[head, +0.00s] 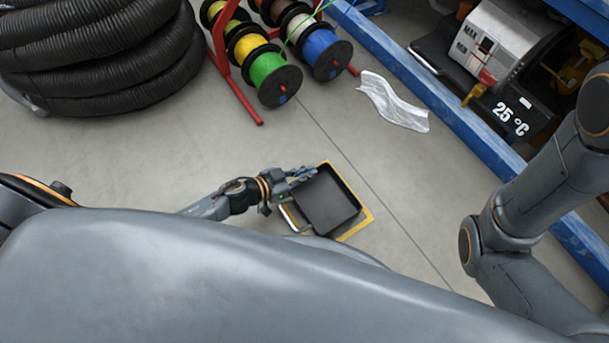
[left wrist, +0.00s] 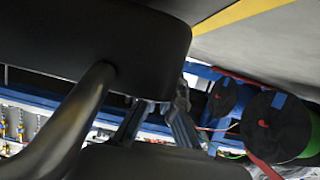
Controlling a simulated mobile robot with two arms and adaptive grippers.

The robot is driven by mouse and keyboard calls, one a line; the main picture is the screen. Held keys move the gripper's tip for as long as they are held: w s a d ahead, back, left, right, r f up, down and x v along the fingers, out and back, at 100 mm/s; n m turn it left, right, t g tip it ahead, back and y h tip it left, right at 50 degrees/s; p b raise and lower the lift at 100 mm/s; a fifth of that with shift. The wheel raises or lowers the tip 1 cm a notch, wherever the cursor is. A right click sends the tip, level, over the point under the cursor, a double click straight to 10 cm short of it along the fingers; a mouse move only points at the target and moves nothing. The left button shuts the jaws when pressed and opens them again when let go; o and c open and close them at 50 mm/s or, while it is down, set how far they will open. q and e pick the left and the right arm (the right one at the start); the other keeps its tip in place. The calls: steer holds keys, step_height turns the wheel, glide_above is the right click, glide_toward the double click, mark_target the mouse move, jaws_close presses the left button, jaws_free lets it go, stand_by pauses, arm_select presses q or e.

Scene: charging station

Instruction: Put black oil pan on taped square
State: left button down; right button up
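The black oil pan (head: 328,203) sits on the floor over the yellow taped square (head: 357,226). Yellow tape shows along its upper, right and lower left sides; the rest is hidden. My left gripper (head: 308,174) is at the pan's upper left rim. Its fingers look apart, with nothing visible between them; I cannot tell if they touch the rim. In the left wrist view the pan (left wrist: 100,32) fills the upper left, with a dark tube, perhaps its handle, close to the camera. Yellow tape (left wrist: 240,12) shows beside it. My right gripper is out of view.
Cable spools (head: 275,78) on a red rack stand beyond the pan. A crumpled clear sheet (head: 393,101) lies on the floor. A blue rack (head: 452,105) runs along the right, and a stack of black hose (head: 95,50) is at upper left. Floor around the square is clear.

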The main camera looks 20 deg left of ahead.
arm_select(q)
steer(key=shift+f+b, duration=0.35)
steer(key=shift+f, duration=0.4)
steer(key=shift+r, duration=0.1)
steer(key=shift+f, duration=0.2)
steer(key=c, duration=1.5)
jaws_free()
